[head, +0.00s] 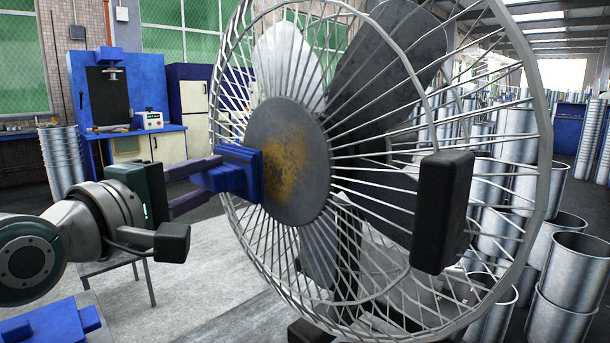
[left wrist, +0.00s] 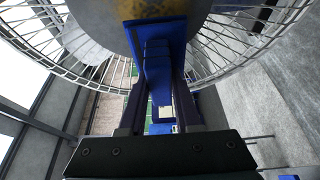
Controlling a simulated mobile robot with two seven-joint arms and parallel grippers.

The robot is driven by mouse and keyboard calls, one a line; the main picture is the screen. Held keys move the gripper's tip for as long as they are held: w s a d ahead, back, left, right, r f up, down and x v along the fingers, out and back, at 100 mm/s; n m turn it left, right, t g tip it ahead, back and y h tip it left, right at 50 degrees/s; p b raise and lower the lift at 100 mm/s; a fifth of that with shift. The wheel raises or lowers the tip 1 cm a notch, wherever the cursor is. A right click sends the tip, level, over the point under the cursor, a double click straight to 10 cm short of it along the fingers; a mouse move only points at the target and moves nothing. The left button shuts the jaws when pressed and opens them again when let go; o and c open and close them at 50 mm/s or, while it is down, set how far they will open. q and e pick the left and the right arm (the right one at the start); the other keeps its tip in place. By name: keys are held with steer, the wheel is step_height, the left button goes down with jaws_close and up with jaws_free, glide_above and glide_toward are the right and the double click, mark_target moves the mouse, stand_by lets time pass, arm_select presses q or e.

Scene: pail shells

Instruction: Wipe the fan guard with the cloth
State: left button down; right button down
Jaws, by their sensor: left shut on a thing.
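The fan guard (head: 527,215) is a large round wire cage standing upright in front of me, with a grey central disc (head: 307,165). The disc has a yellow-brown dirty patch (head: 287,158). My left gripper (head: 216,176) comes in from the left and is shut on a blue block-like piece, apparently the cloth (head: 248,172). The cloth's flat face is at the left part of the disc, seemingly touching it, beside the patch. In the left wrist view the blue piece (left wrist: 160,33) lies between the fingers, against the disc (left wrist: 120,14).
Stacked metal pails (head: 565,285) crowd the right. A blue object (head: 50,322) is at bottom left. A blue workstation (head: 130,100) stands behind, with open floor before it.

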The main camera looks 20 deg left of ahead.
arm_select(q)
steer(key=shift+w+d, duration=0.2)
steer(key=shift+w, duration=0.3)
steer(key=shift+w+d, duration=0.2)
steer(key=shift+w, duration=0.25)
stand_by(0.4)
